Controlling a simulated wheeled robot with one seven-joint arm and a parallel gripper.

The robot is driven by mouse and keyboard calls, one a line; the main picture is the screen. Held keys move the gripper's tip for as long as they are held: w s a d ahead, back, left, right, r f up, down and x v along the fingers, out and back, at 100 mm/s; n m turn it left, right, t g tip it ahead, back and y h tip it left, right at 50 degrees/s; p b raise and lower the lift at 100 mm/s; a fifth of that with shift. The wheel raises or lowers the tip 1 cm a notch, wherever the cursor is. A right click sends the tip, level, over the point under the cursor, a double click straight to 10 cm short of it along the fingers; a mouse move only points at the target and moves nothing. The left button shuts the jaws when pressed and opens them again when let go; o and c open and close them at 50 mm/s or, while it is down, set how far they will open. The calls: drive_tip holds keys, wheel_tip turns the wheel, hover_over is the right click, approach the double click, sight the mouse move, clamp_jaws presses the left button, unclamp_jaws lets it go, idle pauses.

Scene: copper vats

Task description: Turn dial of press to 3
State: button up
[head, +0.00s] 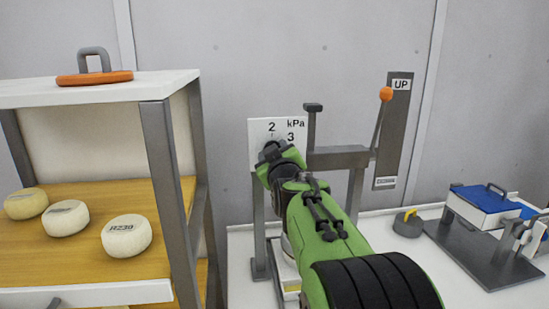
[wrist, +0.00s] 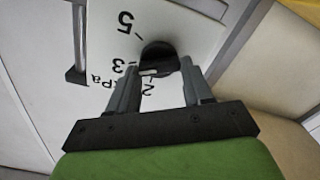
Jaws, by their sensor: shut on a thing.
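My gripper (head: 272,153) is at the panel and hides the dial there. In the wrist view the black dial knob (wrist: 158,54) sits between the two fingers of my gripper (wrist: 158,68), which is shut on it. The panel's numbers 5, 3 and 2 show upside down. The knob's pale mark (wrist: 149,72) points close to 2, perhaps slightly toward 3.
The press's grey frame and orange-tipped lever (head: 386,94) stand right of the panel, beside an UP plate (head: 401,85). A shelf (head: 160,130) with several cheeses is at left. A blue-topped device (head: 485,200) and a dark weight (head: 408,224) are at right.

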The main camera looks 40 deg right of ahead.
idle(0.4)
drive_tip(key=o, duration=1)
drive_tip(key=shift+o, duration=0.2)
drive_tip(key=b+v, duration=0.1)
drive_tip(key=v, duration=1.4)
drive_tip(key=shift+s+a, duration=0.2)
drive_tip(key=shift+s, duration=0.1)
